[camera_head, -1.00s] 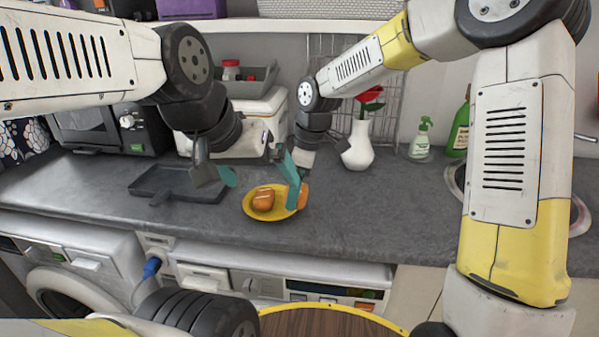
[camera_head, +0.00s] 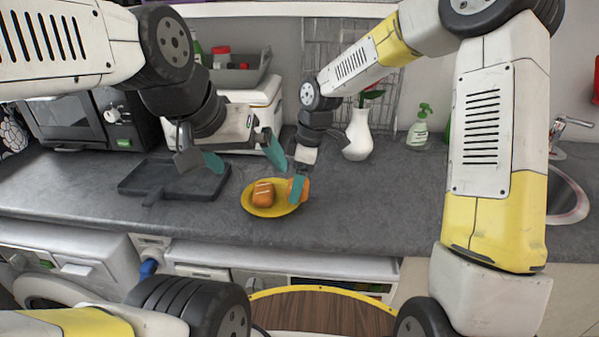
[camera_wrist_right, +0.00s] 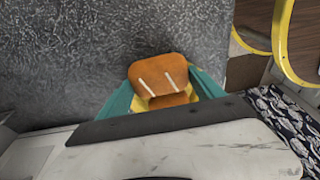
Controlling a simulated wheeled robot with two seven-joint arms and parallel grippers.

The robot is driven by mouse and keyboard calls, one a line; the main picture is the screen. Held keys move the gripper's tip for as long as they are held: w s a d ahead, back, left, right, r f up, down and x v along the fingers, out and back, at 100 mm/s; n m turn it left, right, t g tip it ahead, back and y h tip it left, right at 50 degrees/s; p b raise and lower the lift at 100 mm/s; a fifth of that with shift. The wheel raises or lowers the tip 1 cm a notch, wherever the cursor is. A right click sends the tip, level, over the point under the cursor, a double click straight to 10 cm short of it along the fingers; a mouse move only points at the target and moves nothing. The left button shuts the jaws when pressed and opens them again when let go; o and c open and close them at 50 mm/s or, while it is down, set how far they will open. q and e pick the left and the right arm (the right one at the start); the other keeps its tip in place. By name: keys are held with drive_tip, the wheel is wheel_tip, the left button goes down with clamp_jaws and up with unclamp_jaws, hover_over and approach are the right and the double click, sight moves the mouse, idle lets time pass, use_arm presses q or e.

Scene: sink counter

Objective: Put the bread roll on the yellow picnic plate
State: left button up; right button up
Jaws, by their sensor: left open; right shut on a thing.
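The yellow picnic plate (camera_head: 268,212) lies on the dark counter. One orange-brown bread roll (camera_head: 263,193) with pale score marks rests on its left part. My right gripper (camera_head: 298,188) is shut on a second roll (camera_head: 305,190) at the plate's right edge; its finger hides part of it. In the right wrist view this scored roll (camera_wrist_right: 158,74) sits between the teal fingers of my right gripper (camera_wrist_right: 162,95), with a little yellow below it. Whether it touches the plate I cannot tell. My left gripper (camera_head: 243,156) is open and empty, above and left of the plate.
A dark tray (camera_head: 172,180) lies left of the plate. A white vase (camera_head: 358,135) and a spray bottle (camera_head: 418,130) stand behind at the right. A white appliance (camera_head: 250,100) stands behind my left gripper. The counter right of the plate is clear.

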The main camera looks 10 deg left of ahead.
sight(307, 185)
drive_tip(key=shift+f, duration=0.3)
drive_tip(key=o, duration=1.5)
drive_tip(key=v, duration=1.2)
drive_tip(key=s+d+r+m+t, duration=0.3)
drive_tip(key=s+d+m, duration=0.5)
drive_tip(key=s+d, duration=0.1)
drive_tip(key=s+d+r+m+t, duration=0.3)
drive_tip(key=s+d+r+m, duration=0.1)
drive_tip(key=s+d+m, duration=0.5)
drive_tip(key=shift+s+d, duration=0.6)
drive_tip(key=shift+d, duration=0.05)
